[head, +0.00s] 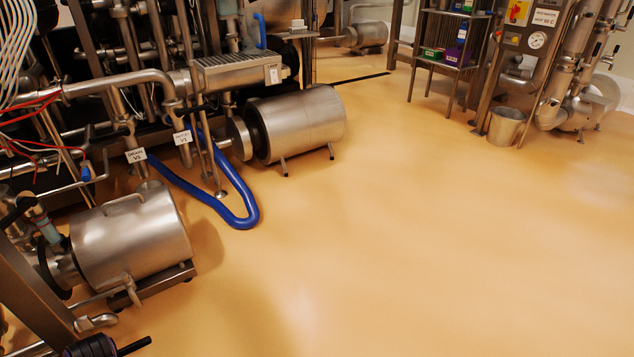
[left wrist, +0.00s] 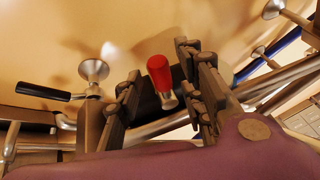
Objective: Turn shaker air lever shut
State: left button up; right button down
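A red-capped handle (left wrist: 158,72) with a metal collar shows in the left wrist view. I take it for the shaker air lever, but no label on it can be read. My left gripper (left wrist: 157,70) is open, its two dark fingers standing on either side of the red handle with a visible gap on each side. How deep the handle sits between the fingers cannot be told.
A black-handled lever (left wrist: 43,90) lies left of my fingers, near a flared metal foot (left wrist: 93,70). In the head view, steel motors (head: 130,240) and (head: 300,125) and a blue hose (head: 240,205) stand left. A bucket (head: 506,127) is at right. The middle floor is clear.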

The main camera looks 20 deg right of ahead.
pick_arm(q)
jog(key=shift+r, duration=0.1)
jog(key=c, duration=0.6)
jog(key=shift+c, duration=1.2)
grip_shut()
pick_arm(e)
jog(key=shift+w+a, duration=0.15)
